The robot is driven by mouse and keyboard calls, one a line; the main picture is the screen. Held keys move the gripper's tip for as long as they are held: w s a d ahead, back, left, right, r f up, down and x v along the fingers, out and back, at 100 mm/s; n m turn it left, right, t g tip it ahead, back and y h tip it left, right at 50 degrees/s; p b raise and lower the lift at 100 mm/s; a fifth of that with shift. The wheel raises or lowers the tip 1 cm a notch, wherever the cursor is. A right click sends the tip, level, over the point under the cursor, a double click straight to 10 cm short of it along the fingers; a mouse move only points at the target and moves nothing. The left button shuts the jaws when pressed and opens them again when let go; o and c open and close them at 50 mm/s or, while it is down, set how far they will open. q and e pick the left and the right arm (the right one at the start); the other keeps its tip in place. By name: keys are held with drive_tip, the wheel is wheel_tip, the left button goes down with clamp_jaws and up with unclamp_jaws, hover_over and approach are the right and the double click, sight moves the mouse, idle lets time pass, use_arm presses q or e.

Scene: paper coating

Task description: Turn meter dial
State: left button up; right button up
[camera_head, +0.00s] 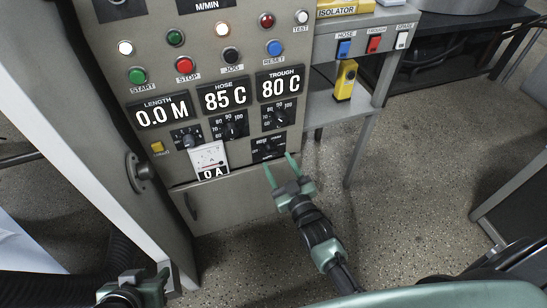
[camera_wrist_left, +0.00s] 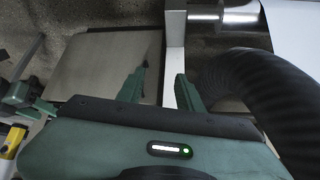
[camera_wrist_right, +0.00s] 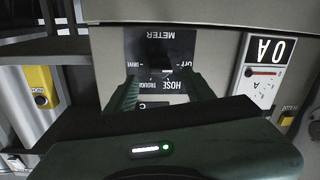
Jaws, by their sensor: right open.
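The meter dial (camera_head: 268,147) is a black knob on a small black plate at the lower right of the grey control panel. In the right wrist view its plate (camera_wrist_right: 146,48) appears upside down, with labels METER, OFF, DRIVE, HOSE and TROUGH. The knob's exact pointing is hard to tell. My right gripper (camera_head: 280,166) is open and empty just below and in front of the dial; its fingers (camera_wrist_right: 164,92) flank the lower plate in the right wrist view. My left gripper (camera_wrist_left: 160,88) is open and empty; it is low at the left in the head view (camera_head: 136,287).
A white meter (camera_head: 209,158) reading 0 A is left of the dial. Other knobs (camera_head: 231,124) and displays sit above. A yellow device (camera_head: 345,80) hangs to the right. A black hose (camera_wrist_left: 270,100) is close beside my left gripper.

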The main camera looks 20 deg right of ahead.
sight(273, 155)
drive_tip(key=w, duration=0.3)
drive_tip(key=shift+w+a+f+b, duration=0.1)
drive_tip(key=shift+a+b, duration=0.05)
drive_tip(key=shift+b, duration=0.2)
drive_tip(key=shift+w, duration=0.45)
use_arm(q)
drive_tip(key=w+r+t, duration=0.1)
drive_tip(key=w+d+r+t, duration=0.1)
drive_tip(key=w, duration=0.1)
drive_tip(key=w+r, duration=0.1)
drive_tip(key=shift+w+d+t+h, duration=0.3)
drive_tip(key=shift+w+t+h, duration=0.05)
drive_tip(key=shift+t+h, duration=0.05)
use_arm(e)
clamp_jaws()
